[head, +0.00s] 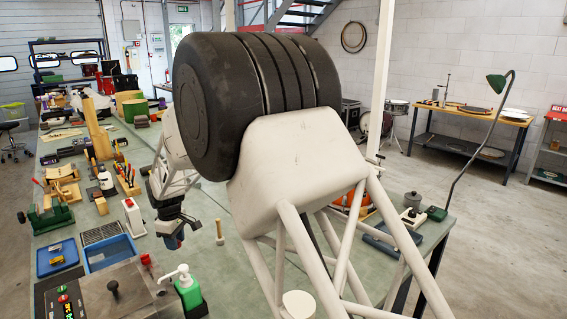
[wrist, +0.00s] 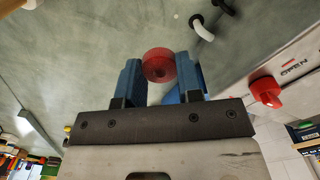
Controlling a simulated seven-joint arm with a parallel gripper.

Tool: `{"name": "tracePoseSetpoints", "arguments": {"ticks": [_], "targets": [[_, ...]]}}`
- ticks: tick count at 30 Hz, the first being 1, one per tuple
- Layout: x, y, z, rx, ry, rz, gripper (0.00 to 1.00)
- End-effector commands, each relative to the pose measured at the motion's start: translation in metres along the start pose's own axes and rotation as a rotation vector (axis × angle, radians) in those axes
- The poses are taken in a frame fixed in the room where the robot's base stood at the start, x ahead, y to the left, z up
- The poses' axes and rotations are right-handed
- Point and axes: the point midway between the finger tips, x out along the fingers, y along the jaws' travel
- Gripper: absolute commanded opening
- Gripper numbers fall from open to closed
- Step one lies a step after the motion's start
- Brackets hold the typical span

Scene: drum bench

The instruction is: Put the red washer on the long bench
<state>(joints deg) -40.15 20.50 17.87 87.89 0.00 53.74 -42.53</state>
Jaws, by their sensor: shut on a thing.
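The red washer (wrist: 158,65) is a small red ring held between the blue fingers of my gripper (wrist: 159,80) in the wrist view. My gripper is shut on it. In the head view my gripper (head: 173,241) points down over the green-grey top of the long bench (head: 205,246), but the washer cannot be made out there. The bench top also fills the upper left of the wrist view (wrist: 90,50). The height of the washer above the bench is hard to tell.
A metal box with a red knob (head: 146,259) stands near my gripper. A green bottle with a white pump (head: 188,290), a wooden mallet (head: 220,232) and blue trays (head: 108,253) are close by. My dark wheel-like arm part hides much of the bench's middle.

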Motion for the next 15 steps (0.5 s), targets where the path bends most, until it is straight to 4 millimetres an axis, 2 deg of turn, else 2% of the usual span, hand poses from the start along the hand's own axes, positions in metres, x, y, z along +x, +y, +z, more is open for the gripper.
{"name": "tracePoseSetpoints", "arguments": {"ticks": [8, 15], "targets": [[-0.009, 0.031, 0.033, 0.099, 0.0, 0.0, 0.08], [-0.022, 0.073, 0.086, 0.254, 0.001, 0.001, 0.08]]}}
